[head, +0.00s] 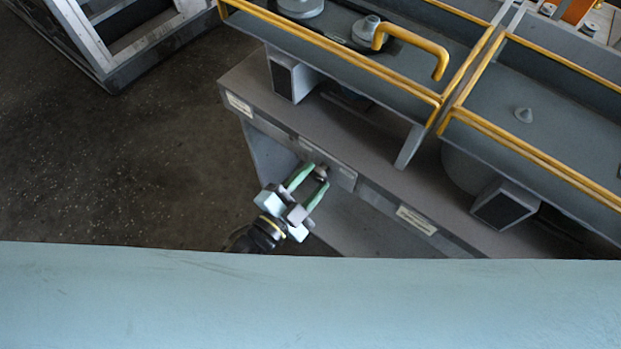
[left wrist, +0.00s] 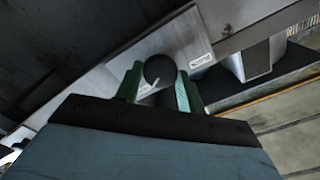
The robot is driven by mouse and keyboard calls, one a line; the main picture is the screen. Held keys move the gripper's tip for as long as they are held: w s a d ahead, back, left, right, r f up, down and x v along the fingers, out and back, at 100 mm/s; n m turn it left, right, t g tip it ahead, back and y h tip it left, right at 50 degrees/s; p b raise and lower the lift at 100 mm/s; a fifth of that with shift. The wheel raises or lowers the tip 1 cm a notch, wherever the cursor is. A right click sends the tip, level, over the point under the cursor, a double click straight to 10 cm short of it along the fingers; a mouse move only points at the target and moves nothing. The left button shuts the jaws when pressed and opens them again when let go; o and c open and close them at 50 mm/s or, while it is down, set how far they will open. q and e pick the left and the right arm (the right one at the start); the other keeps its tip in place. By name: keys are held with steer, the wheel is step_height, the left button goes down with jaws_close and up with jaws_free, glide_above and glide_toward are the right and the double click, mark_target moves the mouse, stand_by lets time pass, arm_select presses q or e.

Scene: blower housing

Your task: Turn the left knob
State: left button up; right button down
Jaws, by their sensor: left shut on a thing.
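A dark round knob (left wrist: 160,71) with a pale marker line shows between the fingers in the left wrist view. In the head view the knob (head: 321,170) is small and mostly hidden by the fingertips, at the front edge of the grey housing. My left gripper (head: 313,175) reaches it from the front, with its green fingers on either side of it. In the left wrist view the left gripper (left wrist: 160,80) is shut on the knob. The marker line points to the lower left in that view. My right gripper is not in view.
The grey housing (head: 380,150) carries pale label plates (head: 416,220) along its front edge. Yellow rails (head: 330,44) and a yellow handle (head: 425,45) run above it. A metal frame (head: 130,40) stands at the upper left. The dark floor (head: 120,160) left of the housing is clear.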

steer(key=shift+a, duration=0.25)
arm_select(q)
steer(key=o, duration=0.8)
steer(key=shift+o, duration=0.8)
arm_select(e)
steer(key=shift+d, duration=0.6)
arm_select(q)
steer(key=v, duration=1.3)
steer(key=shift+s, duration=0.2)
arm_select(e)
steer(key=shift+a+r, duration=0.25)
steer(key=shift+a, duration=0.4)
arm_select(q)
steer(key=shift+a, duration=0.1)
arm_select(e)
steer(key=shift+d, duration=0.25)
